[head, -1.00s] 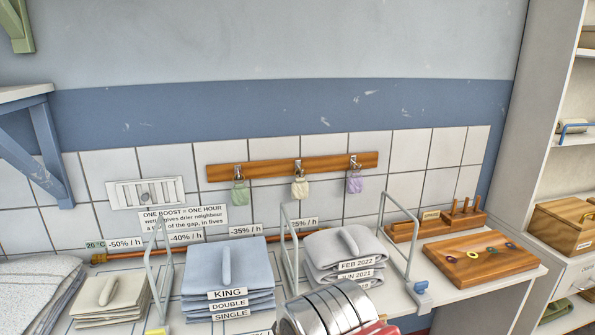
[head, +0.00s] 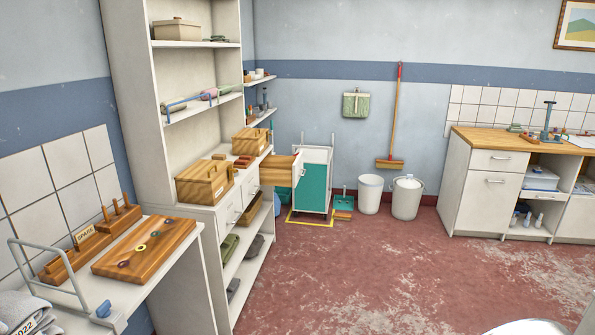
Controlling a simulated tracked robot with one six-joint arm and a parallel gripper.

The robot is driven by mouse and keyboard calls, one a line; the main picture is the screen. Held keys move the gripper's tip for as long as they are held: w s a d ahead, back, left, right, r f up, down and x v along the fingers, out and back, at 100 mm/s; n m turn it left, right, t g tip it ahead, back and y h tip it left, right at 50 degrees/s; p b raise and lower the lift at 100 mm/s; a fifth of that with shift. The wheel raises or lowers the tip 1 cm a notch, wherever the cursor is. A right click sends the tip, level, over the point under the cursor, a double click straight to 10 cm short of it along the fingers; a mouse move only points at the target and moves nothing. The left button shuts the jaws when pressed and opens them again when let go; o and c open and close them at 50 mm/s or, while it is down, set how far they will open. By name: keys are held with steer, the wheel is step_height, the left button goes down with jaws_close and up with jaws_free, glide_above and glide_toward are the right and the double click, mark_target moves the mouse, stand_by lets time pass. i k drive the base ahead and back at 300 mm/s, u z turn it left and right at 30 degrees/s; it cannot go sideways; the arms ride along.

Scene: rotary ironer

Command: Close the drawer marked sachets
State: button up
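A wooden-sided drawer (head: 279,168) stands pulled out from the white shelf unit (head: 135,100), left of centre in the head view. Its white front (head: 299,173) with a handle faces right, away from the unit. I cannot read any marking on it, so I cannot confirm that it is the sachets drawer. Two other drawer fronts in the same unit, a nearer one (head: 229,212) and one beside it (head: 250,189), look shut. My gripper is not in view.
The red floor (head: 350,270) is clear in front of the unit. A teal-fronted trolley (head: 313,187) stands just beyond the open drawer, with white buckets (head: 407,198) to its right. A table with a wooden board (head: 145,247) is at left; a counter (head: 495,180) is at right.

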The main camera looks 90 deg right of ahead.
mark_target(277, 167)
steer(key=z, duration=0.45)
steer(key=k, duration=0.65)
steer(key=z, duration=1.05)
steer(key=k, duration=0.75)
steer(key=z, duration=0.8)
steer(key=i, duration=0.5)
steer(key=z, duration=0.55)
steer(key=i, duration=0.8)
steer(key=z, duration=0.6)
steer(key=i, duration=1.45)
steer(key=z, duration=0.1)
